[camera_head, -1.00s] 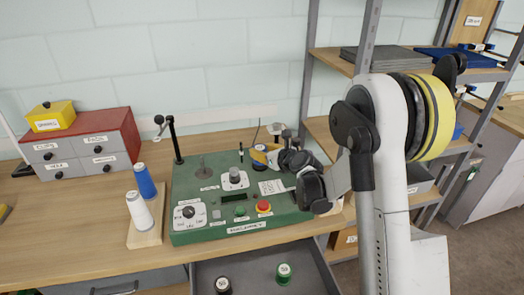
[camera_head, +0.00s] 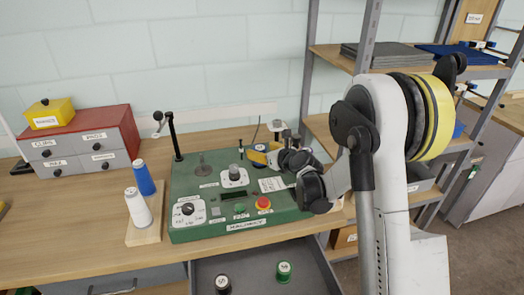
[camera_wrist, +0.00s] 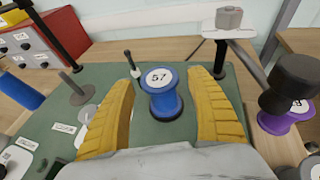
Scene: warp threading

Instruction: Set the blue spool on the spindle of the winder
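In the wrist view, a blue spool (camera_wrist: 163,98) with a white top label reading 57 stands between the two yellow fingers of my gripper (camera_wrist: 160,92). Narrow green gaps show on both sides, so the fingers look open around it. In the head view my gripper (camera_head: 262,154) is low over the back right of the green winder (camera_head: 185,234), mostly hiding the spool. The spindle, a thin grey post on a round disc, stands at the winder's back left (camera_head: 203,165) and left of my fingers in the wrist view (camera_wrist: 72,84).
Blue (camera_head: 144,179) and white (camera_head: 138,208) thread cones stand on a wooden board left of the winder. A black guide post (camera_head: 175,138) rises behind the spindle. A purple spool (camera_wrist: 283,118) is right of my gripper. An open drawer (camera_head: 250,279) holds two spools.

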